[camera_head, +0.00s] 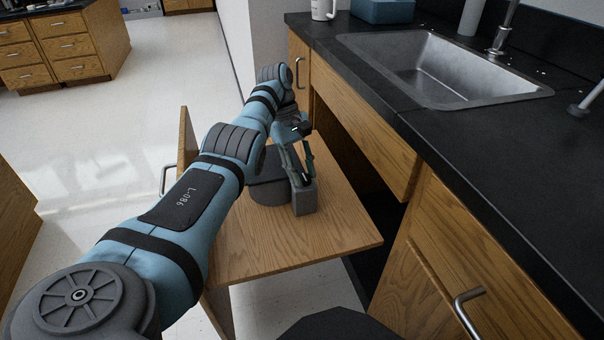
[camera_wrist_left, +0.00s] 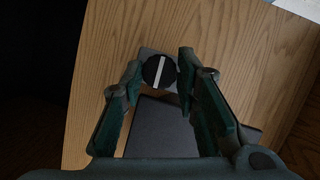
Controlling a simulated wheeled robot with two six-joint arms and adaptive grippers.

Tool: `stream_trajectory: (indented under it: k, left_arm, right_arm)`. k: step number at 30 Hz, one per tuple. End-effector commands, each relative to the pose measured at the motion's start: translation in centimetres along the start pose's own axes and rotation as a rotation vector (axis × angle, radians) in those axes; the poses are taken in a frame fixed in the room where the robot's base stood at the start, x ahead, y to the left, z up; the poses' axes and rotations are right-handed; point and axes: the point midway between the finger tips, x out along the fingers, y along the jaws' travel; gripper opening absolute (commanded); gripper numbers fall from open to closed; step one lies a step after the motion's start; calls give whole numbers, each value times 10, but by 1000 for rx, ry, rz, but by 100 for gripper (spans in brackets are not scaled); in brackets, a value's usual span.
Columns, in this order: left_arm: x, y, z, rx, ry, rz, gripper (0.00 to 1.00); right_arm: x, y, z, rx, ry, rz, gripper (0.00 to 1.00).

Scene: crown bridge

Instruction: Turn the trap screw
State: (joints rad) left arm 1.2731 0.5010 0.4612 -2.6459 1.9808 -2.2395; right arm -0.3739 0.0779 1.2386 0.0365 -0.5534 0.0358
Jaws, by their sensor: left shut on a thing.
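The trap screw (camera_wrist_left: 159,71) is a round black knob with a pale bar across its face, in the left wrist view. It sits at a small grey block (camera_head: 304,199), which stands upright on a wooden board in the head view. My left gripper (camera_wrist_left: 160,80) is shut on the screw, with one finger on each side of it. In the head view my left gripper (camera_head: 299,178) is just above the block and hides the screw. A dark grey flat part (camera_wrist_left: 160,128) lies beside the block. My right gripper is not in view.
The wooden board (camera_head: 335,235) juts out from the dark cabinet opening under the sink (camera_head: 440,65). A wooden panel with a handle (camera_head: 168,180) stands at its left. A black countertop (camera_head: 510,170) overhangs at the right. The board's near right part is bare.

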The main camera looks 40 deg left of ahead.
Motion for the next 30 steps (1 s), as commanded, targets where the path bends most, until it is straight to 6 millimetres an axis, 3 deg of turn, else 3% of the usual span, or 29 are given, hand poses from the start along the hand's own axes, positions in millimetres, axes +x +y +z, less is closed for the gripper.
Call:
stream_trajectory:
  k: [12, 13, 17, 30]
  left_arm:
    - [1, 0, 0, 7, -1, -5, 0]
    - [1, 0, 0, 7, -1, -5, 30]
    - [1, 0, 0, 7, -1, -5, 48]
    - [-2, -1, 0, -39, 5, 14, 48]
  right_arm:
    - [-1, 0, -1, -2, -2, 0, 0]
    - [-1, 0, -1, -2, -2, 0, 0]
    - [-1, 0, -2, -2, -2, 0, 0]
    - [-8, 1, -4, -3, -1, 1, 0]
